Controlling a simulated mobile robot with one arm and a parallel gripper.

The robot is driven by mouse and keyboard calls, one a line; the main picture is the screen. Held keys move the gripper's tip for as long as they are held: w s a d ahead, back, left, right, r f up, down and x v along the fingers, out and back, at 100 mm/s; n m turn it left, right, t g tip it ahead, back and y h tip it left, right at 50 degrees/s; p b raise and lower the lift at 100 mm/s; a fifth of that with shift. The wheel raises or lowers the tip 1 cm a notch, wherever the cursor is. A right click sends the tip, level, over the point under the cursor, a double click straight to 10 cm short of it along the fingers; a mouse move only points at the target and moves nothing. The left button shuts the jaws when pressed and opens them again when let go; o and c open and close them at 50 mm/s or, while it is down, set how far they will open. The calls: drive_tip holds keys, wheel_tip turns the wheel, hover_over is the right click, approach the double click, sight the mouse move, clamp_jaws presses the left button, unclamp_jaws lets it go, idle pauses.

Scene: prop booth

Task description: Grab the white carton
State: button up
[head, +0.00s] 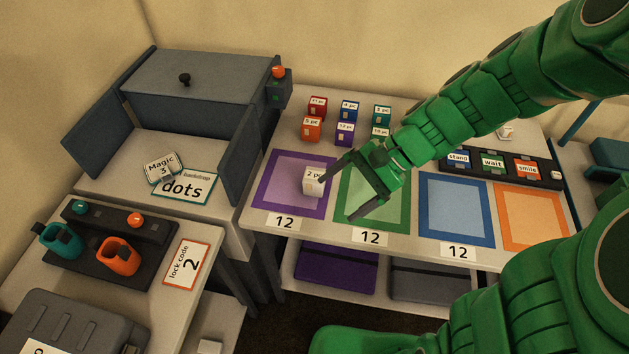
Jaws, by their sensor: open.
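The white carton (313,183) is a small box with a label reading "2 pc". It stands on the purple-framed mat (269,203) on the table. My gripper (336,196) is open, its dark fingers reaching left from the green arm above the green-framed mat (396,221). One finger passes behind or above the carton's top edge, and the other lies to its lower right. The carton shows at the left of the finger opening. I cannot tell whether a finger touches it.
Several small coloured cartons (347,112) stand at the back of the table. Blue (457,237) and orange (537,240) framed mats lie to the right. A black button panel (502,167) sits behind them. A grey cabinet (190,75) stands at the left.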

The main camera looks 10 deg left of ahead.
drive_tip(key=w+a+f+m+t+y, duration=0.1)
drive_tip(key=w+a+f+m+y, duration=0.3)
drive_tip(key=w+f+m, duration=0.5)
drive_tip(key=m+t+y, duration=0.1)
drive_tip(key=m+t, duration=0.2)
drive_tip(key=m, duration=0.1)
approach(308, 181)
drive_tip(key=w+f, duration=0.1)
drive_tip(key=w+a+f, duration=0.1)
drive_tip(key=f, duration=0.1)
drive_tip(key=a+f, duration=0.1)
drive_tip(key=f, duration=0.1)
drive_tip(key=shift+w, duration=0.4)
drive_tip(key=shift+s+a+r+x, duration=0.1)
drive_tip(key=shift+r+x, duration=0.05)
drive_tip(key=shift+x, duration=1.15)
drive_tip(key=shift+s+a+r+x, duration=0.1)
drive_tip(key=shift+r+x, duration=0.1)
drive_tip(key=shift+x, duration=1.1)
drive_tip(key=shift+s+r+x, duration=0.1)
drive_tip(key=shift+r+x, duration=0.05)
drive_tip(key=shift+x, duration=1.15)
drive_tip(key=c, duration=1.1)
drive_tip(key=shift+r, duration=5.05)
